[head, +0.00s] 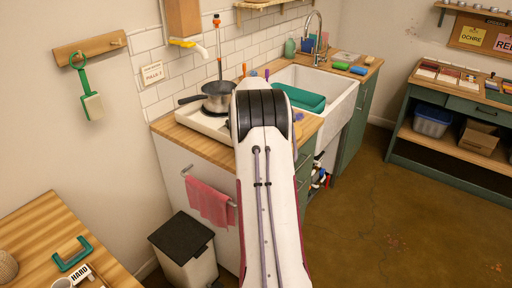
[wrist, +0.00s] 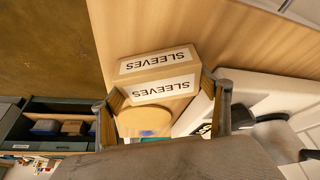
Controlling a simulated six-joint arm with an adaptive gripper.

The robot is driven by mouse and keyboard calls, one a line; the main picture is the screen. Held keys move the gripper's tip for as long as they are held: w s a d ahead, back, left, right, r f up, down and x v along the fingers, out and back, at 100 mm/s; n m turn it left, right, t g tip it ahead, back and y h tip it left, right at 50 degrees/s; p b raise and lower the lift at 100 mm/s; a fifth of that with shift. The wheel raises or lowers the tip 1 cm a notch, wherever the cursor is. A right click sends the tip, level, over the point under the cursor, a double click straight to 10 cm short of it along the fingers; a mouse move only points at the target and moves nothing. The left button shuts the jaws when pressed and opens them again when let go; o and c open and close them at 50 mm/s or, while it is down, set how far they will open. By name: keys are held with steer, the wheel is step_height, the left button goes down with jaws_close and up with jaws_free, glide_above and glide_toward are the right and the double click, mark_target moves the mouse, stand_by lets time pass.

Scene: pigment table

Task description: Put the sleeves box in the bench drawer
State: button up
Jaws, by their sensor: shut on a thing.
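The sleeves box (wrist: 160,78) is a tan carton with white SLEEVES labels on two faces, upside down in the wrist view. My gripper (wrist: 165,103) has its fingers on either side of it and is shut on it, over or on the wooden counter (wrist: 235,40); I cannot tell if it touches the wood. In the head view my arm hides the gripper and box. The bench (head: 453,93) stands at the right. Its green drawer (head: 472,109) looks shut, with a dark handle. The bench also shows at lower left of the wrist view (wrist: 60,146).
The white hob (head: 205,122) with a steel pot (head: 218,97) is left of my arm. The sink (head: 335,100) with a teal tub (head: 298,97) is to the right. A blue bin (head: 431,122) and carton (head: 477,136) fill the bench shelf. The floor (head: 400,215) before the bench is clear.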

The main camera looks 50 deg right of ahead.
steer(key=o, duration=1.3)
steer(key=shift+r, duration=0.1)
steer(key=v, duration=1.2)
